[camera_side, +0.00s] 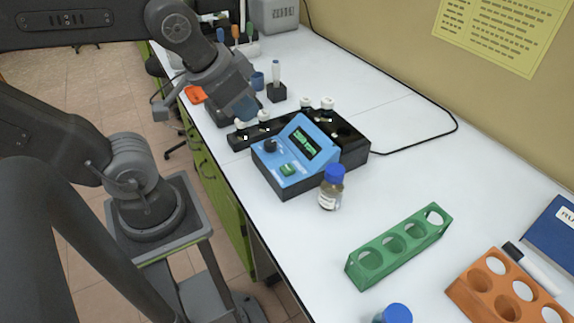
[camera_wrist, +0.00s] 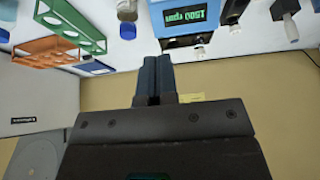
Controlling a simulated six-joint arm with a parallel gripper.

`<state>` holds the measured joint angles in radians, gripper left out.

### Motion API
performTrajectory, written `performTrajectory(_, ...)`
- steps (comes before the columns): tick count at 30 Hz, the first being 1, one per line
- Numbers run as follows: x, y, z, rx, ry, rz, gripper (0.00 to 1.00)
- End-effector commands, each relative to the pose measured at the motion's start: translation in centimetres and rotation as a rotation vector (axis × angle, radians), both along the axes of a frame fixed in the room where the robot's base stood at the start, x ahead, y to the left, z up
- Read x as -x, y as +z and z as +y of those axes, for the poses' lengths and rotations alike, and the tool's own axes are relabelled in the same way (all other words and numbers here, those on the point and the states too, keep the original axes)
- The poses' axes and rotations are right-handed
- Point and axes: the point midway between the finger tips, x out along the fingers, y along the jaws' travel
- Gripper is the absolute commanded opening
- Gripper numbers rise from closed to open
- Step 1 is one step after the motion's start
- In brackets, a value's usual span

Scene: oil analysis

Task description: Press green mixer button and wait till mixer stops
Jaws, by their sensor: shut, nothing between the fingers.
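The mixer has a blue control box (camera_side: 277,158) with a green button (camera_side: 288,169), a black knob (camera_side: 271,145) and a lit green display (camera_side: 304,143). Behind the box is its black platform (camera_side: 350,135), with several white-capped vials (camera_side: 327,104) around it. I cannot make out the button there.
A blue-capped bottle (camera_side: 330,188) stands against the mixer's front right corner. A green rack (camera_side: 398,245) and an orange rack (camera_side: 500,290) are at the front right. A black cable (camera_side: 430,140) runs behind. A dark holder (camera_side: 276,92) stands beyond my gripper.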

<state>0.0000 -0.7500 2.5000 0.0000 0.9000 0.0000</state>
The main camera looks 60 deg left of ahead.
Motion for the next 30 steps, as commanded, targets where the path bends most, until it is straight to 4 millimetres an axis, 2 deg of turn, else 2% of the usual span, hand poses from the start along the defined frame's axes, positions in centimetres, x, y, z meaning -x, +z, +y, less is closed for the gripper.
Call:
performTrajectory(8,-0.1,-0.1,0.0,-0.009,-0.008,0.015,0.0)
performTrajectory(14,-0.8,-1.0,0.1,-0.098,-0.075,0.156,0.0)
performTrajectory(23,-3.2,-3.0,0.5,-0.377,-0.232,0.49,0.0)
performTrajectory(30,-5.8,-4.5,0.5,-0.634,-0.323,0.707,0.0)
